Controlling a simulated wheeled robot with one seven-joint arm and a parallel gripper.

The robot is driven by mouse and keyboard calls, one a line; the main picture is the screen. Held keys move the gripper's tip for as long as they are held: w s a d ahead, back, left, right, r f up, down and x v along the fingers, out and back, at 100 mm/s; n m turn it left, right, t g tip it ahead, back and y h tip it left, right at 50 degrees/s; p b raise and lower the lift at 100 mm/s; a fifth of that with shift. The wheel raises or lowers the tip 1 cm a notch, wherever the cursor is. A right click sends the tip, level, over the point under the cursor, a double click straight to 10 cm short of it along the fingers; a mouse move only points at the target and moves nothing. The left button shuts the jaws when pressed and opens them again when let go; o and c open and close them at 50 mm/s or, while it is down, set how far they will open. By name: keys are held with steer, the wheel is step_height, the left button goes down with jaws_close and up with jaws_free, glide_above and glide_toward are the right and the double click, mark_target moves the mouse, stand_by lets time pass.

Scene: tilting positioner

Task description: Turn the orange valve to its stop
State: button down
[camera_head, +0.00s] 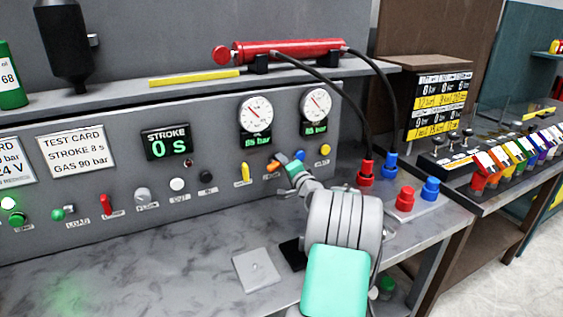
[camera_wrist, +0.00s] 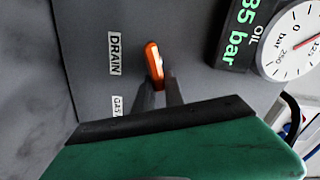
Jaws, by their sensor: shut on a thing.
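My gripper (camera_head: 293,168) reaches the panel from the front right. Its two fingers (camera_wrist: 160,92) are closed on the lever's near end in the wrist view. A DRAIN label (camera_wrist: 115,54) is beside the lever. The valve's base and stop are hidden.
A yellow lever (camera_head: 245,173) is left of the valve, and a yellow knob (camera_head: 325,149) is to the right. Red hose couplings (camera_head: 367,172) and black hoses stand right of my wrist. A grey plate (camera_head: 259,270) lies on the bench. Two gauges (camera_head: 256,114) are above.

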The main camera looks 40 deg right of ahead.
steer(key=shift+f+m+p, duration=0.2)
steer(key=shift+f+m, duration=0.05)
steer(key=shift+m, duration=0.8)
steer(key=shift+f+m+p, duration=0.15)
steer(key=shift+f+m, duration=0.05)
steer(key=shift+m, duration=0.85)
steer(key=c, duration=1.4)
jaws_free()
steer(key=shift+c, duration=0.2)
steer(key=shift+s, duration=0.1)
steer(key=b+v, duration=0.1)
steer(key=v, duration=0.6)
steer(key=shift+s, duration=0.35)
steer(key=shift+a, duration=0.1)
